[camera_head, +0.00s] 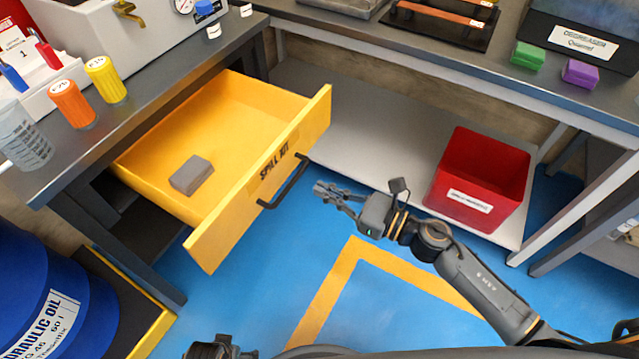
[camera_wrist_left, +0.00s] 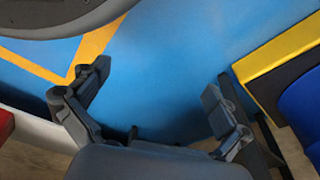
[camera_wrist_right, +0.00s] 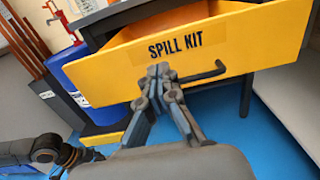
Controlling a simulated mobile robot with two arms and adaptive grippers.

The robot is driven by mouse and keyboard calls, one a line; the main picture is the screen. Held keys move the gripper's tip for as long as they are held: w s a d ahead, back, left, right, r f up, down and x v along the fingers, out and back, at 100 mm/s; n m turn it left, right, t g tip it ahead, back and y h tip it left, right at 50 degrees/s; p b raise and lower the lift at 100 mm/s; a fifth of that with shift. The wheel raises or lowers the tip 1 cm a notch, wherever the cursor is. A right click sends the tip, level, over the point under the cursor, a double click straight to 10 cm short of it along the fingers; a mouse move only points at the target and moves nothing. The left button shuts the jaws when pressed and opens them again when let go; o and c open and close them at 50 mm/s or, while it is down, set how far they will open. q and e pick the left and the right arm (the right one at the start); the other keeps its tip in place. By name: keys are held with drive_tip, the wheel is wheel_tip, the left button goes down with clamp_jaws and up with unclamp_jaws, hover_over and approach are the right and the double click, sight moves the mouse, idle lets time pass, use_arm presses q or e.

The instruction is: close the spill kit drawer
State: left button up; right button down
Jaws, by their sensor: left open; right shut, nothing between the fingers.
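The yellow spill kit drawer (camera_head: 262,181) stands pulled out from under the dark workbench at the left. A grey block (camera_head: 190,175) lies inside it. Its front carries the label SPILL KIT and a black bar handle (camera_head: 286,183). My right gripper (camera_head: 322,188) is shut and empty, a little to the right of the handle and apart from it. In the right wrist view the drawer front (camera_wrist_right: 240,45) is ahead of the fingers, which overlap the handle's left end in the picture. My left gripper (camera_wrist_left: 155,95) is open and empty over the blue floor; in the head view only part of it shows at the bottom edge.
A red bin (camera_head: 480,180) stands on the low shelf at the right. A blue oil drum (camera_head: 90,290) stands on a yellow-edged platform at the lower left. Colored bottles (camera_head: 72,103) stand on the bench above. Blue floor lies clear before the drawer.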

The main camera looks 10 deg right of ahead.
sight(267, 164)
use_arm(q)
drive_tip(key=s+f, duration=0.1)
drive_tip(key=s+f+p, duration=0.1)
drive_tip(key=s+f, duration=0.1)
drive_tip(key=shift+a+f, duration=0.2)
drive_tip(key=shift+f, duration=0.05)
use_arm(e)
drive_tip(key=x, duration=1.2)
